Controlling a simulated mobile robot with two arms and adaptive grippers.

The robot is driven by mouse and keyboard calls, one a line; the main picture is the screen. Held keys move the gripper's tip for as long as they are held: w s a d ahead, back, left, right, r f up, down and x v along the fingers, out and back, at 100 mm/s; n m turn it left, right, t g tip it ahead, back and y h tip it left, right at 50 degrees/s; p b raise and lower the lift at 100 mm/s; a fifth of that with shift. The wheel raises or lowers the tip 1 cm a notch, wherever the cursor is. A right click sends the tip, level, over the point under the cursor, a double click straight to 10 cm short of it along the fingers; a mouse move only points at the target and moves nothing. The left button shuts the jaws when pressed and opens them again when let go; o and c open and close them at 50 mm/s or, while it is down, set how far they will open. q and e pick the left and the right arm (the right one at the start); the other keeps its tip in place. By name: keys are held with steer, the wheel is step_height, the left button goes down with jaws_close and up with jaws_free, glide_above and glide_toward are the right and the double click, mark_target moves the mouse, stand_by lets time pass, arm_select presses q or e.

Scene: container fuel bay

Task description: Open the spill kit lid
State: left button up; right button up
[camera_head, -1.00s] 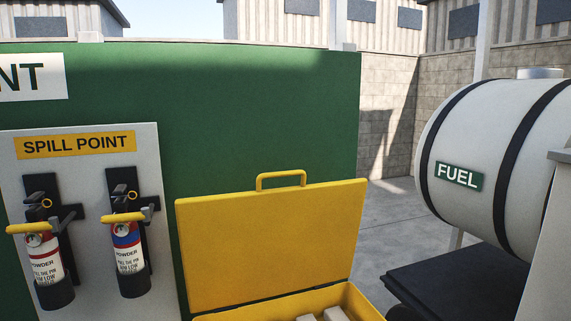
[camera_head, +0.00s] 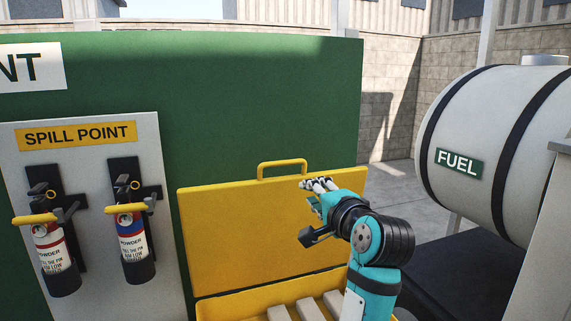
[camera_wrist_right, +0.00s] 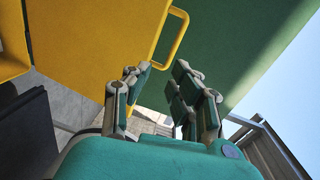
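The yellow spill kit lid (camera_head: 235,235) stands raised, nearly upright, against the green wall. Its yellow handle (camera_head: 282,165) is on its top edge. The open yellow box (camera_head: 235,306) shows below it with several pale blocks (camera_head: 306,309) inside. My right gripper (camera_head: 318,185) is in front of the lid's upper right part, below and right of the handle. In the right wrist view the gripper's fingers (camera_wrist_right: 158,92) are apart with nothing between them, and the lid (camera_wrist_right: 95,40) and handle (camera_wrist_right: 172,38) are beyond them. My left gripper is not in view.
Two fire extinguishers (camera_head: 54,245) hang on the grey spill point board (camera_head: 90,200) at left. A white fuel tank (camera_head: 500,150) stands at right above a dark surface (camera_head: 455,290). The green wall (camera_head: 260,100) is behind the lid.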

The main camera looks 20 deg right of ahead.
step_height(320, 180, up, 2)
steer(key=p, duration=0.5)
glide_toward(287, 164)
steer(key=shift+m+t, duration=0.3)
steer(key=w, duration=0.9)
steer(key=shift+w+a+f, duration=0.2)
steer(key=shift+w+f, duration=0.1)
steer(key=shift+f, duration=0.05)
steer(key=shift+w+f, duration=0.15)
steer(key=shift+w, duration=0.4)
steer(key=shift+c, duration=0.3)
jaws_close()
